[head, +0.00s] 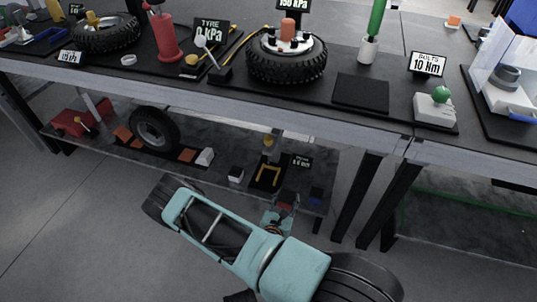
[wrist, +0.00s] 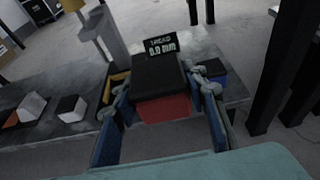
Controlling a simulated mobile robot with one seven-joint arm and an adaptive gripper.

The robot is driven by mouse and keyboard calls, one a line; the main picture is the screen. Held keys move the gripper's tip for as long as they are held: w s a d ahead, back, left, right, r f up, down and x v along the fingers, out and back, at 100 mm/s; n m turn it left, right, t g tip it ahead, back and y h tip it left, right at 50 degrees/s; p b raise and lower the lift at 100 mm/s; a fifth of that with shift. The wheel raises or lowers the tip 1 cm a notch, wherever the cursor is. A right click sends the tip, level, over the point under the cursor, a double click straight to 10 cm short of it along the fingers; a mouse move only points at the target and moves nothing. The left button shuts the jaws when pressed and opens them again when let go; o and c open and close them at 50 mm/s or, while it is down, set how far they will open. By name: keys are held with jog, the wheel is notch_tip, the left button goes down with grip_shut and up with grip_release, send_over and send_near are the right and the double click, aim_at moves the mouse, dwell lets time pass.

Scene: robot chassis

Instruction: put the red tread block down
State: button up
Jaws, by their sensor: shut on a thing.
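The red tread block (wrist: 163,106), with a black top, sits between the blue fingers of my gripper (wrist: 162,98) in the wrist view. My gripper is shut on it. In the head view the block (head: 287,198) is small and partly hidden by my gripper (head: 280,213), which is at the front edge of the lower shelf. I cannot tell whether the block's underside touches the shelf. Behind it stands a black tread sign (wrist: 161,46) reading 0.0 mm. A yellow bracket (head: 267,173) lies on a dark pad, partly hidden by the block in the wrist view.
A blue block (head: 316,195) is close on the right, and a white block (head: 236,174) with a dark top is to the left. The bench top (head: 210,85) overhangs above; dark legs (head: 356,194) stand right.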

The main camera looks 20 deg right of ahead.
jog(key=w+a+r+m+g+h, duration=0.1)
jog(key=w+a+r, duration=0.15)
jog(key=r, duration=0.65)
jog(key=w+a+r+m+h, duration=0.1)
jog(key=a+r, duration=0.2)
jog(key=r, duration=0.6)
jog(key=w+a+r+m+g, duration=0.1)
jog(key=w+a+r, duration=0.15)
jog(key=r, duration=0.65)
jog(key=s+r+p, duration=0.2)
jog(key=r+p, duration=1.3)
jog(key=r, duration=0.2)
jog(key=s+a+r+g+h+p, duration=0.1)
jog(key=s+r+p, duration=0.1)
jog(key=r+p, duration=1.3)
notch_tip(320, 180, up, 3)
jog(key=shift+s+a+f+m+p, duration=0.1)
jog(key=shift+s+a+m+p, duration=0.15)
jog(key=shift+m+p, duration=0.1)
